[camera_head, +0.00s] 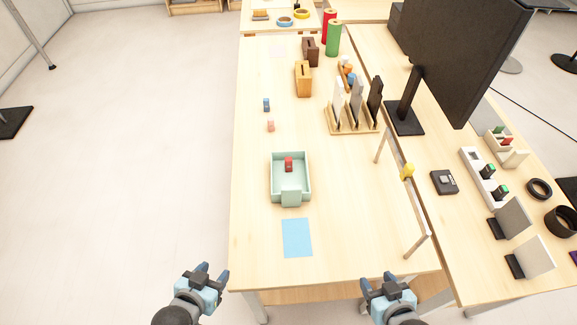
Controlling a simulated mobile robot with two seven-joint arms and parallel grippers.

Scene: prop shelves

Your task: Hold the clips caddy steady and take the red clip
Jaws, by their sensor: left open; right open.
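The clips caddy looks to be the pale green open tray (274,190) on the near part of the table. A small red clip (288,164) is inside it, towards the back. A pale green tab or block stands at the caddy's front wall. My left gripper (214,275) is open and empty, at the table's near left corner, in front of and left of the caddy. My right gripper (386,283) is open and empty at the table's near edge, in front of and right of the caddy. Neither gripper touches anything.
A blue sheet (297,238) lies in front of the caddy. A pink clip (270,126) and a blue clip (266,105) lie behind it. A wooden rack (340,123) with upright panels stands behind right. A low rail with a yellow piece (407,171) runs along the right.

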